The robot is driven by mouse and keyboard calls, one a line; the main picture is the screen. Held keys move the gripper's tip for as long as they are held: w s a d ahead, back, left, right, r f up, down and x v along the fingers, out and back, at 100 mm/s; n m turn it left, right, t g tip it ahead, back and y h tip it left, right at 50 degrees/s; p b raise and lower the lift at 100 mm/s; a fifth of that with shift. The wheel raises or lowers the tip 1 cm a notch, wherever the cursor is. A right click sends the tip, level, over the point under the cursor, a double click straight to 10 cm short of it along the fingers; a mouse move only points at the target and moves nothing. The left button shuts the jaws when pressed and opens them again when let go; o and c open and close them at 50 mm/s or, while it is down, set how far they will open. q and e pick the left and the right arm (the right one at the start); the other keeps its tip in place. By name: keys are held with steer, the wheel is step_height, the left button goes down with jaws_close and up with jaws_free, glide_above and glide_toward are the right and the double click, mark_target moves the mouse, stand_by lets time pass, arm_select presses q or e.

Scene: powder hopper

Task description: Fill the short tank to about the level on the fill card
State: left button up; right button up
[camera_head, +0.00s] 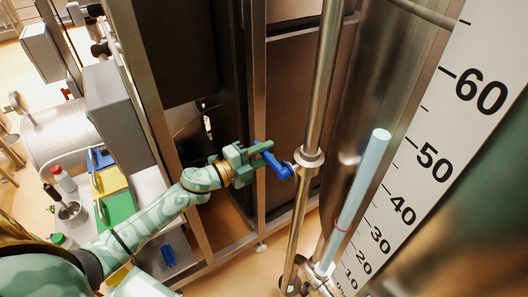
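My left gripper (264,154) is at a blue lever handle (281,171) on an upright steel pipe (309,160). Its green fingers overlap the handle's outer end; I cannot tell whether they grip it. A pale blue column (366,175) stands along a tall metal surface right of the pipe, with a thin red ring (342,229) low on it. A white scale (430,155) with black numbers from 10 up to 60 runs beside it. The column's top appears near the 50 mark, seen at a slant. I cannot make out a fill card. My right gripper is out of view.
A steel frame (258,120) with dark panels stands behind the pipe. At left are a grey box (117,110), a white cylinder (60,132), and a bench with yellow (112,180) and green (119,208) pieces. Bare floor shows below the frame.

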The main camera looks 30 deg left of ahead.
arm_select(q)
steer(key=shift+o, duration=1.3)
steer(key=shift+s+f, duration=0.1)
steer(key=shift+f, duration=0.6)
steer(key=shift+r, duration=0.1)
steer(key=shift+a+r, duration=0.1)
steer(key=b+v, duration=0.2)
steer(key=v, duration=1.4)
steer(key=shift+r+b, duration=0.25)
steer(key=shift+b, duration=0.1)
steer(key=shift+s, duration=0.1)
